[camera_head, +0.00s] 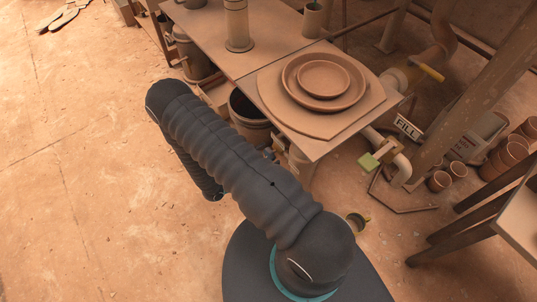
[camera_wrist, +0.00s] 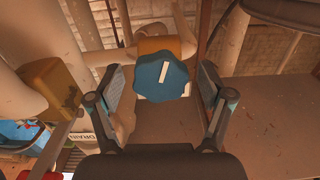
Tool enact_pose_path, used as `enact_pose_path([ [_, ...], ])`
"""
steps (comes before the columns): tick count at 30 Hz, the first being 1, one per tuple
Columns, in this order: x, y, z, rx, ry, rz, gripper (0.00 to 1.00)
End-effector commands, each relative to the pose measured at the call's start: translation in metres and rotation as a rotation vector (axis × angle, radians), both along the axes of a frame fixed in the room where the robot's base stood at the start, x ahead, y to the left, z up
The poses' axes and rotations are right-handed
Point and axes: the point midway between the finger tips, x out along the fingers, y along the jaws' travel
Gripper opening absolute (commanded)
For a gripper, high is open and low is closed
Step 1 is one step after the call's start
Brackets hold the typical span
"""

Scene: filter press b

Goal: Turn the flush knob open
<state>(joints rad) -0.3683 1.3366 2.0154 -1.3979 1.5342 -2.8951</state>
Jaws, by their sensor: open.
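A blue, lobed knob (camera_wrist: 161,76) with a white line mark sits near the middle of the wrist view, on an orange-brown fitting (camera_wrist: 168,44). The white line is nearly upright, its top leaning slightly right. No flush label is readable. My gripper (camera_wrist: 160,82) is open, with one finger to the left of the knob and one to the right. Gaps show between the fingers and the knob in the picture; depth is hard to tell. In the head view the gripper and the blue knob cannot be made out.
A DRAIN label (camera_wrist: 82,137) and a brown block (camera_wrist: 48,88) are left of the gripper. In the head view, a FILL label (camera_head: 407,128), a green block (camera_head: 368,162) and pipes are right of the table (camera_head: 263,62), which bears stacked dishes (camera_head: 324,80). Open floor lies left.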

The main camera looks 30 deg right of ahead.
Motion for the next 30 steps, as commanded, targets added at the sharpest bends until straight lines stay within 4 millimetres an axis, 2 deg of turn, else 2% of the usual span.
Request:
enact_pose_path([
  [18,-0.018,0.1,0.0,0.001,-0.002,0.005,0.8],
  [24,-0.021,0.113,0.0,0.001,-0.001,0.002,0.8],
  [30,-0.022,0.114,0.0,0.001,-0.001,0.001,0.8],
])
